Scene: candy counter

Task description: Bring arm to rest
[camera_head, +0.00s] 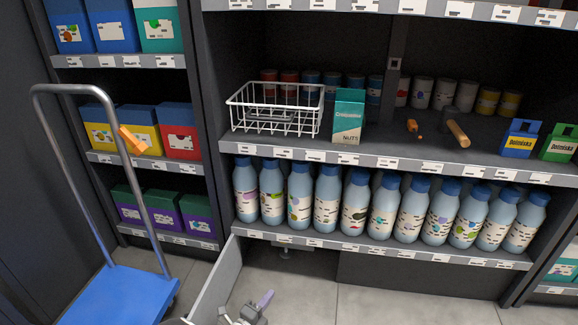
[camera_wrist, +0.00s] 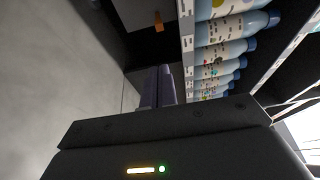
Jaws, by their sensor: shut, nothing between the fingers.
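My gripper (camera_head: 264,299) shows at the bottom edge of the head view, low in front of the shelves and above the floor. Most of my arm is out of that view. In the wrist view the two dark fingers of my gripper (camera_wrist: 158,72) lie side by side, shut and empty. It touches no goods that I can see. The bottle row (camera_wrist: 221,52) shows to the right of the fingers in the wrist view.
Light blue bottles (camera_head: 355,206) fill the lower shelf. A white wire basket (camera_head: 275,112), a teal nuts box (camera_head: 348,118) and a hammer-like tool (camera_head: 457,133) stand or lie above. A blue cart (camera_head: 122,296) is at left. A pale panel (camera_head: 216,285) rises beside my gripper. Floor (camera_head: 410,306) at right is clear.

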